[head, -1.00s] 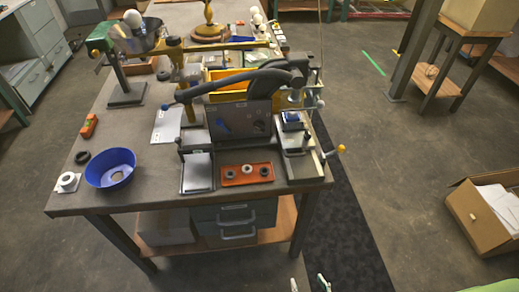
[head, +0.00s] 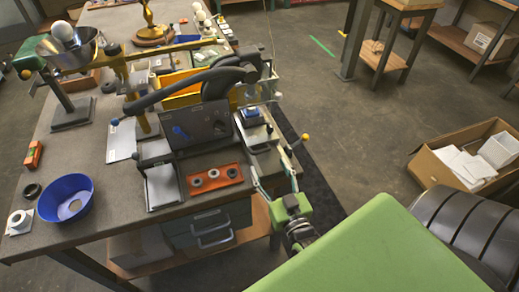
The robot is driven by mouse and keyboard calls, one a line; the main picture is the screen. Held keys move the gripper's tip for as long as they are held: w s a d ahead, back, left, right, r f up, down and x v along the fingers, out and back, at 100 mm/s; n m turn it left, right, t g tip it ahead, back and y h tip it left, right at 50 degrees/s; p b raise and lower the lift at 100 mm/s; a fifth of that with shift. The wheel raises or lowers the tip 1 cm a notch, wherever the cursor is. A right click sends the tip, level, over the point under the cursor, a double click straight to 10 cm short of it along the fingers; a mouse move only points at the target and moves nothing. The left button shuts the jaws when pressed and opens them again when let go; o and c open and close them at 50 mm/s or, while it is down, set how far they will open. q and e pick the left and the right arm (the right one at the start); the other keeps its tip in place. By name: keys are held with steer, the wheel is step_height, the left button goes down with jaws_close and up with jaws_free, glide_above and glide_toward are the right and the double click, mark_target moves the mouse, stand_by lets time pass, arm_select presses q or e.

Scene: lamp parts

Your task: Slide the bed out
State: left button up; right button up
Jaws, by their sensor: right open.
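The bed (head: 257,136) is a pale metal plate on a rail unit at the right front corner of the workbench, beside a black lever press. A small blue block (head: 252,112) sits on it. A rod with a yellow knob (head: 305,137) sticks out at the unit's right side. My right gripper (head: 273,172), on a green arm from the lower right, is at the front end of this unit. Its fingers are spread apart; I cannot tell whether they touch the unit. My left gripper is not in view.
On the workbench (head: 100,200) are an orange tray with dark rings (head: 214,180), a blue bowl (head: 66,198), a grey flat box (head: 162,186) and a dark panel (head: 200,128). An open carton (head: 465,155) stands on the floor at right. The floor between is clear.

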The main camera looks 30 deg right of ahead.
mark_target(261, 152)
steer(key=p+x, duration=0.1)
steer(key=x, duration=0.7)
steer(key=c, duration=1.3)
steer(key=shift+s+a+p, duration=0.25)
steer(key=shift+s+p, duration=0.1)
steer(key=shift+s, duration=0.35)
steer(key=shift+c, duration=0.2)
steer(key=p+v, duration=0.3)
steer(key=v, duration=1.2)
steer(key=shift+f+p, duration=0.15)
steer(key=shift+p, duration=0.25)
